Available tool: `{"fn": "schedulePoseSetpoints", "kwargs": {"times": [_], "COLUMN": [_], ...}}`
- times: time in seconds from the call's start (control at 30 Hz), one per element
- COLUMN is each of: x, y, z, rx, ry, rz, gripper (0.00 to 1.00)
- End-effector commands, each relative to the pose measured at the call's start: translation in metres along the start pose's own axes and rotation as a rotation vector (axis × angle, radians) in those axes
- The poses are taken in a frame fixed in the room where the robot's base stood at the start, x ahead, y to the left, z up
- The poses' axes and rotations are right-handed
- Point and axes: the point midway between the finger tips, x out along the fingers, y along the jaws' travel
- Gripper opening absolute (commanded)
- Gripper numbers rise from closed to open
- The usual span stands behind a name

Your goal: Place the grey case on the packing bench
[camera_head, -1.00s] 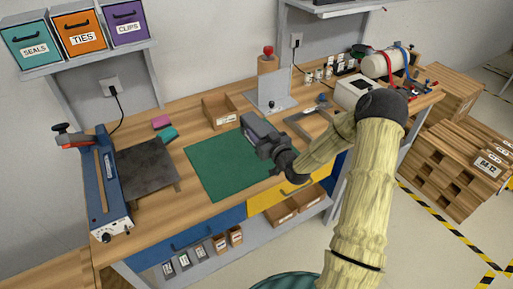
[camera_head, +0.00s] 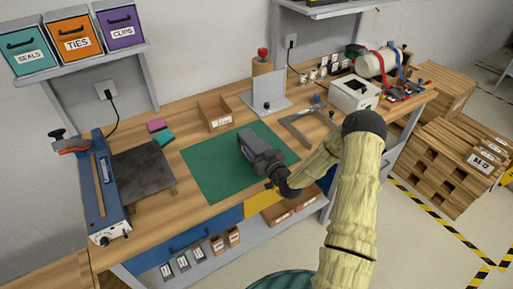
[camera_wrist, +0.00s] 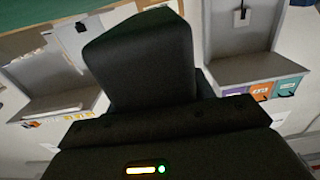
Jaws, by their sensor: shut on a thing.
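The grey case (camera_head: 249,146) is a dark grey block over the green mat (camera_head: 213,172) on the packing bench (camera_head: 165,226). My gripper (camera_head: 264,160) is shut on it, coming in from the right. In the wrist view the case (camera_wrist: 140,62) shows as a large dark block in front of the gripper body, and the fingertips cannot be made out. Whether the case touches the mat or hangs just above it is hard to tell.
A blue sealer (camera_head: 103,195) and dark plate (camera_head: 143,172) are at left. A cardboard tray (camera_head: 216,113), grey upright plate (camera_head: 265,98), metal square (camera_head: 305,127) and white box (camera_head: 354,94) stand behind and right. The mat's left part is clear.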

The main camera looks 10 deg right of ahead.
Motion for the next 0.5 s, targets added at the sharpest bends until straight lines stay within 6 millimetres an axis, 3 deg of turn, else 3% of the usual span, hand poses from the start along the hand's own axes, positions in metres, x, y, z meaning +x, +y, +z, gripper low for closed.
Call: {"fn": "schedulePoseSetpoints", "kwargs": {"times": [0.5], "x": [0.0007], "y": [-0.0002], "z": [0.0056], "rx": [-0.001], "ry": [0.005], "rz": [-0.001], "gripper": [0.10]}}
